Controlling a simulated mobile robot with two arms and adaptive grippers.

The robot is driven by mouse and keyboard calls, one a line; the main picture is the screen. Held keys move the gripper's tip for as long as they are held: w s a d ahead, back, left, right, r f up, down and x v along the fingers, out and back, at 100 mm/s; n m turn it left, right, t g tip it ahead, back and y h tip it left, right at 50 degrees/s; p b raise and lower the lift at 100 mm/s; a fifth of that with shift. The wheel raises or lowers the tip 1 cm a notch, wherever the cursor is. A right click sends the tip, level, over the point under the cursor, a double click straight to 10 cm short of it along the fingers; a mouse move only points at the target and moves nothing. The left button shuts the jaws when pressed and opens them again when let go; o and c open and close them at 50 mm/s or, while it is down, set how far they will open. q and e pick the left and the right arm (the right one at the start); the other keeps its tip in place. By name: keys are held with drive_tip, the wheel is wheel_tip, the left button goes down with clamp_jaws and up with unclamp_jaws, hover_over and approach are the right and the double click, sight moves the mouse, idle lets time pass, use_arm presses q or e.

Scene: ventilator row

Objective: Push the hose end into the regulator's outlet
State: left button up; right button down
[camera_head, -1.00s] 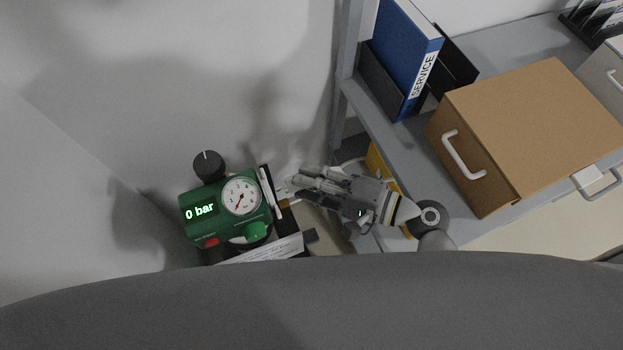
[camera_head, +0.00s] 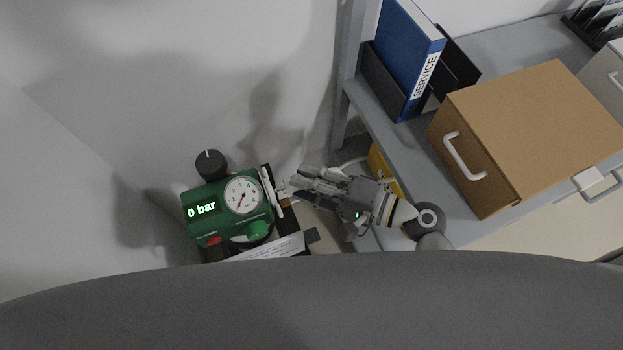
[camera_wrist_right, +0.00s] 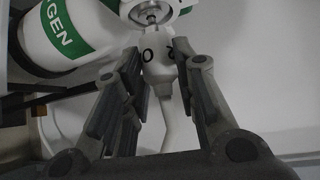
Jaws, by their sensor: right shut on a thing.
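The green regulator (camera_head: 228,208) is at lower left in the head view, with a dial gauge and a display reading "0 bar". My right gripper (camera_head: 290,186) is at its right side. In the wrist view, the white hose end (camera_wrist_right: 160,68), with dark lettering, stands between the fingers of my right gripper (camera_wrist_right: 160,65), which is shut on it. The hose end's tip is at the round metal outlet (camera_wrist_right: 152,12) at the top. I cannot tell whether it is seated or only close. My left gripper is not in view.
A white cylinder with a green band (camera_wrist_right: 75,38) lies beside the outlet in the wrist view. A grey shelf (camera_head: 385,125) stands right of my gripper, with a blue binder (camera_head: 402,50) and a brown drawer box (camera_head: 530,125). A pale wall is behind.

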drive_tip(key=shift+s+a, duration=0.35)
drive_tip(key=shift+a, duration=0.55)
idle(0.7)
drive_tip(key=c, duration=1.1)
unclamp_jaws()
drive_tip(key=shift+a, duration=0.1)
drive_tip(key=shift+d, duration=0.2)
drive_tip(key=v, duration=1.2)
drive_tip(key=shift+a, duration=0.1)
